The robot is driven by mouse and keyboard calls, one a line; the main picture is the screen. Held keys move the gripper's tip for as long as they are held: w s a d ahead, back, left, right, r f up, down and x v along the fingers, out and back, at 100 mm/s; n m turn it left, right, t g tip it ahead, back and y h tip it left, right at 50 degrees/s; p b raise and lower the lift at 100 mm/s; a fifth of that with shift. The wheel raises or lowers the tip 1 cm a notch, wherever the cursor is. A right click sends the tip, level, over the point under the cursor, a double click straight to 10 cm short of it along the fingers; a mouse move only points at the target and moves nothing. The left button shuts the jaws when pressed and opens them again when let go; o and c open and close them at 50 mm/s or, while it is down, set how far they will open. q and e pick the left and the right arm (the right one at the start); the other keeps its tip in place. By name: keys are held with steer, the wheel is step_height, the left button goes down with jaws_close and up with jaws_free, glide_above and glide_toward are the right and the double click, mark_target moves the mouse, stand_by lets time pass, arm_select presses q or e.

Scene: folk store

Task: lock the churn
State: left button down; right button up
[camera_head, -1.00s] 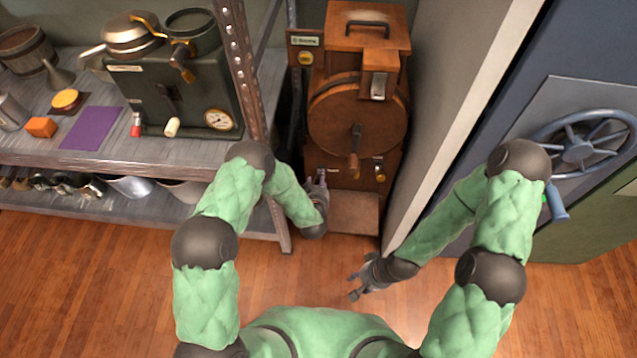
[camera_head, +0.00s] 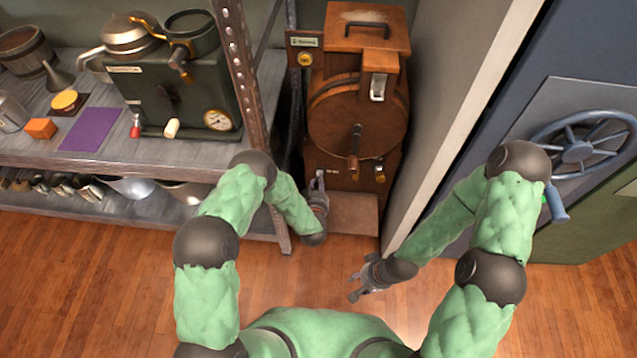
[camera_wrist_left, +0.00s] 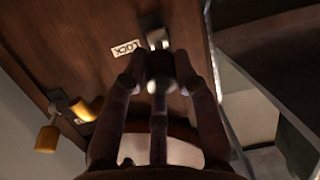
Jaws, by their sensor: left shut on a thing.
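The churn (camera_head: 355,110) is a wooden cabinet with a round drum front and a crank (camera_head: 354,150). It stands upright between the shelf and the pale wall. My left gripper (camera_head: 319,182) is at the lower left of its front. In the left wrist view, my left gripper (camera_wrist_left: 160,78) is shut on a small metal lock lever (camera_wrist_left: 157,38) beside a LOCK label (camera_wrist_left: 126,48). The fingers partly hide the lever. My right gripper (camera_head: 362,283) is away from the churn, low over the floor, with its fingers apart and nothing between them.
A metal shelf (camera_head: 180,205) with a dark machine (camera_head: 185,95) stands left of the churn, its post (camera_head: 245,80) close to my left arm. A pale wall edge (camera_head: 440,130) and a blue door with a handwheel (camera_head: 580,150) are on the right. The wooden floor in front is clear.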

arm_select(q)
steer(key=f+t, duration=0.1)
steer(key=t, duration=0.2)
steer(key=shift+s+a+f+t, duration=0.15)
steer(key=shift+f+t, duration=0.15)
steer(key=shift+f, duration=0.1)
steer(key=shift+f+t+y, duration=0.3)
steer(key=shift+f+t, duration=0.2)
steer(key=shift+t, duration=0.7)
steer(key=c, duration=1)
jaws_free()
steer(key=shift+o, duration=0.2)
steer(key=shift+f, duration=0.1)
steer(key=shift+s, duration=0.1)
steer(key=v, duration=1.1)
steer(key=shift+s+f, duration=0.15)
steer(key=shift+s, duration=0.25)
